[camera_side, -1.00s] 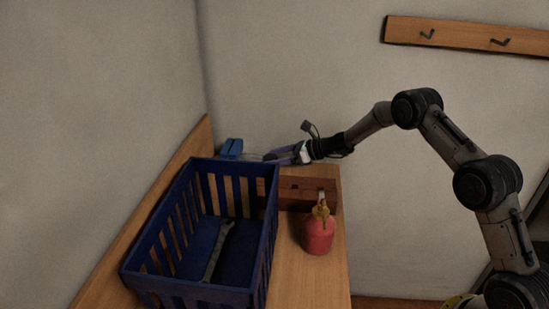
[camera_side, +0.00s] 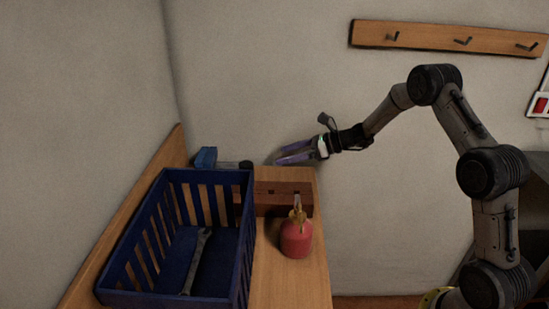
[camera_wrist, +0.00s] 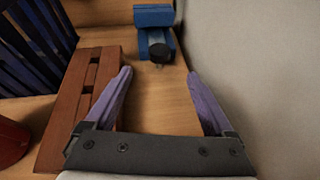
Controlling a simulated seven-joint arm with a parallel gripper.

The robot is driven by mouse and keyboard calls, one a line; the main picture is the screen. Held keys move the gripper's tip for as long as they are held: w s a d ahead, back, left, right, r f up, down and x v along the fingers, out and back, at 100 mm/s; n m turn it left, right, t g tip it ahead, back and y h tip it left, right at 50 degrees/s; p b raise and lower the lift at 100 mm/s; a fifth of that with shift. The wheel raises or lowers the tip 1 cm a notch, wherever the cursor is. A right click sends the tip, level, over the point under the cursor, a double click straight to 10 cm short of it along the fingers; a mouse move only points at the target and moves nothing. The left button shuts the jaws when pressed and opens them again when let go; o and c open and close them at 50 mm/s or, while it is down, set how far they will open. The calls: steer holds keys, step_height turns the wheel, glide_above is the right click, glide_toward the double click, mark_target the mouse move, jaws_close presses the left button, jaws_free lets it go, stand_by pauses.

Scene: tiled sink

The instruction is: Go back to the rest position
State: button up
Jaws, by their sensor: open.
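My gripper (camera_side: 283,158) is open and empty, with purple fingers. In the side view it is above the far end of the wooden bench, in front of the wall. In the wrist view the gripper (camera_wrist: 158,80) has its fingers spread wide over bare bench top, with nothing between them. A blue vise-like object (camera_wrist: 155,30) with a dark round knob lies ahead of the fingers; it also shows behind the crate in the side view (camera_side: 206,158).
A blue slatted crate (camera_side: 245,235) holds a wrench (camera_side: 196,262). A reddish-brown wooden block (camera_side: 270,198) and a red can with a brass top (camera_side: 296,240) stand right of it on the bench (camera_side: 290,285). A hook rail (camera_side: 430,37) is on the wall.

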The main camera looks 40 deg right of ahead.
steer(key=shift+s+d+r, duration=0.15)
steer(key=shift+s+d, duration=0.1)
steer(key=shift+s, duration=0.1)
